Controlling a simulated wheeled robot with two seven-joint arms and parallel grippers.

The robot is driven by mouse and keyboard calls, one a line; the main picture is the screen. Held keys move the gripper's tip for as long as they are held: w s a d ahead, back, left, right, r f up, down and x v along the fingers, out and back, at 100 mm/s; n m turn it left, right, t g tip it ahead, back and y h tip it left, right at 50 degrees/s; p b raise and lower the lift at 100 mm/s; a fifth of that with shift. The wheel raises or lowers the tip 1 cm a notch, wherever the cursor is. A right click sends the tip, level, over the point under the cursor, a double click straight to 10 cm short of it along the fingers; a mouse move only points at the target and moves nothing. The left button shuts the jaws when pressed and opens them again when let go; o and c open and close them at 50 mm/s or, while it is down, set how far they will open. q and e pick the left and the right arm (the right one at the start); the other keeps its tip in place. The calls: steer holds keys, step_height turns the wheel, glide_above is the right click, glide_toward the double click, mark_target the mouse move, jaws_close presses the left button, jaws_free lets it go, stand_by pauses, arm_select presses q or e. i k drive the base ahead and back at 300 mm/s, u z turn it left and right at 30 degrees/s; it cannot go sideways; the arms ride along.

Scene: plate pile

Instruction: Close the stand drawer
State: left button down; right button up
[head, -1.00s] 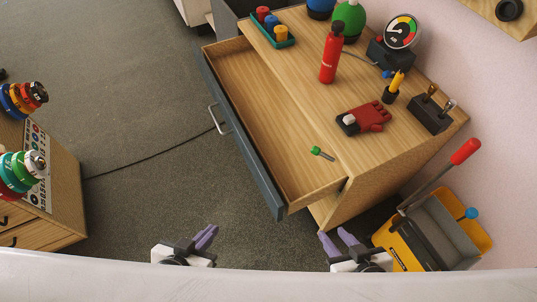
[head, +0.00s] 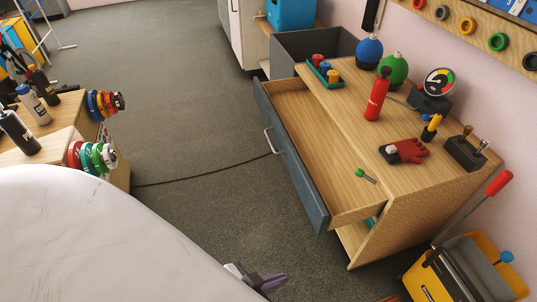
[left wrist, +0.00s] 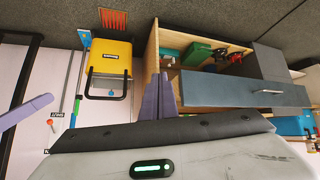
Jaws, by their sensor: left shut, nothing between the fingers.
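The wooden stand (head: 420,192) is at the right in the head view. Its drawer is pulled out towards the left, with a dark grey-blue front (head: 292,160) and a pale handle (head: 270,140). The drawer's wooden floor looks bare over most of its length. In the left wrist view the drawer front (left wrist: 225,90) juts out at the right. My left gripper (head: 273,284) is low in the head view, nearer than the drawer and apart from it. Its fingers (left wrist: 160,95) are together and empty. A purple finger at the left wrist view's left edge appears to be my right gripper (left wrist: 27,112).
A fire extinguisher (head: 376,95), red glove (head: 405,151) and gauge (head: 438,84) stand or lie on the stand. A yellow mop bucket (head: 430,280) is at its near right. A cable (head: 205,180) crosses the floor. Clear floor lies left of the drawer.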

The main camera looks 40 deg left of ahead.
mark_target(321, 164)
steer(key=z, duration=0.55)
steer(key=k, duration=0.2)
steer(key=u, duration=1.25)
steer(key=i, duration=0.8)
